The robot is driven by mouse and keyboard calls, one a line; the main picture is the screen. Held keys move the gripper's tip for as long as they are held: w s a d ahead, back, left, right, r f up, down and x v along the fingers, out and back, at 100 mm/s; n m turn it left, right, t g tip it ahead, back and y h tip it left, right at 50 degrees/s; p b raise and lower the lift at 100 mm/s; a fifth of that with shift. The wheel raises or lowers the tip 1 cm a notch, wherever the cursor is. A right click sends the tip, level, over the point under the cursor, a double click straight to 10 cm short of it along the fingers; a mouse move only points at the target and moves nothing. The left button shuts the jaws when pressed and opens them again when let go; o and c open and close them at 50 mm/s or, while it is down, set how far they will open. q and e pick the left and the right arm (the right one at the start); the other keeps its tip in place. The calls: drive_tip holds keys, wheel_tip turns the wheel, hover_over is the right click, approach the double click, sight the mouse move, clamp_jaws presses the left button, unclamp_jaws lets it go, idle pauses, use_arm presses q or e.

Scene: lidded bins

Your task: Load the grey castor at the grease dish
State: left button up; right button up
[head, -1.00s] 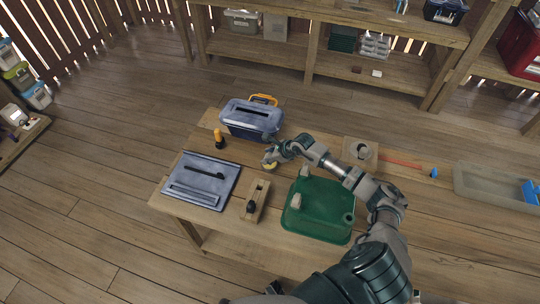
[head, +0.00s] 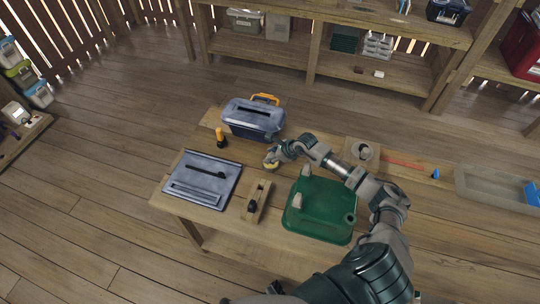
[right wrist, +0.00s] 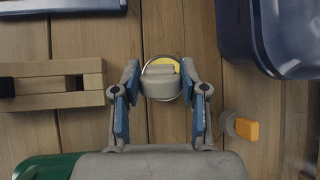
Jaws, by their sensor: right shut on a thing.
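My right gripper (head: 271,160) is shut on the grey castor (right wrist: 158,82), which shows between the two blue-padded fingers in the right wrist view. The grease dish (head: 271,168), a small round dish with yellow in it, lies under the fingertips. Its rim and yellow grease (right wrist: 163,63) show just behind the castor in the wrist view. I cannot tell whether the castor touches the grease. My left gripper is not in view.
A blue toolbox (head: 252,121) stands behind the dish. A flat grey-blue lid (head: 190,191) lies at left, with a wooden holder (head: 262,191) beside it. An orange-topped item (head: 220,137) stands at back left.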

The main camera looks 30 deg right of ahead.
drive_tip(key=shift+d+f, duration=0.2)
drive_tip(key=shift+d, duration=0.35)
drive_tip(key=shift+d+f, duration=0.2)
drive_tip(key=shift+d, duration=0.5)
drive_tip(key=shift+a+r, duration=0.15)
drive_tip(key=shift+a, duration=0.85)
drive_tip(key=shift+d, duration=0.7)
drive_tip(key=shift+f, duration=0.25)
drive_tip(key=shift+a+r, duration=0.1)
drive_tip(key=shift+a, duration=0.2)
drive_tip(key=shift+a+b, duration=0.25)
drive_tip(key=shift+b, duration=0.05)
drive_tip(key=shift+d, duration=0.5)
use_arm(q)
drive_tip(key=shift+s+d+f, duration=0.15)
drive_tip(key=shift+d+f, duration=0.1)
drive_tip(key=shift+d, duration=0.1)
